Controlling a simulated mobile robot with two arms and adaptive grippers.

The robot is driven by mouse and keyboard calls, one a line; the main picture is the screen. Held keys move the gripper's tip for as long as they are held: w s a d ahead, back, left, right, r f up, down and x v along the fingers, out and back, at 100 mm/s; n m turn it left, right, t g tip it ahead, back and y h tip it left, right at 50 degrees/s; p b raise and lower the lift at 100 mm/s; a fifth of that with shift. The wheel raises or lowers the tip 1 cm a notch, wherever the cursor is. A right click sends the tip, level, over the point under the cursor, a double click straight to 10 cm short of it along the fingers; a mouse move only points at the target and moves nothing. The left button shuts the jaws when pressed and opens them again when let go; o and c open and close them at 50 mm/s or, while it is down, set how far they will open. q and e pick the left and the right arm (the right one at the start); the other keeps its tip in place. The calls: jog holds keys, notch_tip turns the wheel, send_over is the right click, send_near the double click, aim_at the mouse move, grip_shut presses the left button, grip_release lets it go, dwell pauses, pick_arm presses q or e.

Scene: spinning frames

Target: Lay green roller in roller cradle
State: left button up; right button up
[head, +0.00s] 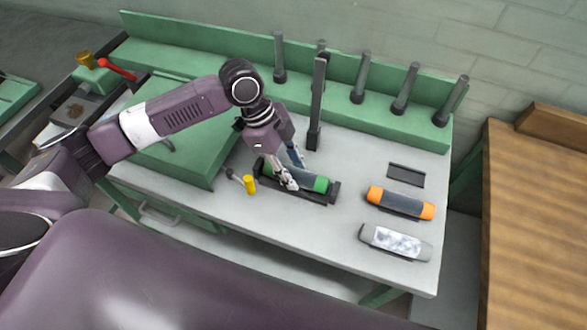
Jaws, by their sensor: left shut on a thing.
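The green roller (320,184) has green ends and a darker middle. It lies lengthwise in or just over a dark roller cradle (335,193) near the front of the bench; I cannot tell if it rests fully on the cradle. My left gripper (290,180) points down from above and is shut on the roller near its middle, hiding part of it. My right gripper is not in view.
An orange-ended roller (418,208), a grey roller (395,243) and a flat dark holder (406,174) are to the right. A yellow-handled tool (249,185) lies just left of the cradle. A dark post (317,105) stands behind, with several posts along the green back ledge.

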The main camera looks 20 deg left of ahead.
pick_arm(q)
jog(key=shift+f, duration=0.2)
jog(key=o, duration=1.4)
jog(key=shift+c, duration=0.2)
jog(key=v, duration=1.2)
jog(key=shift+s+f, duration=0.1)
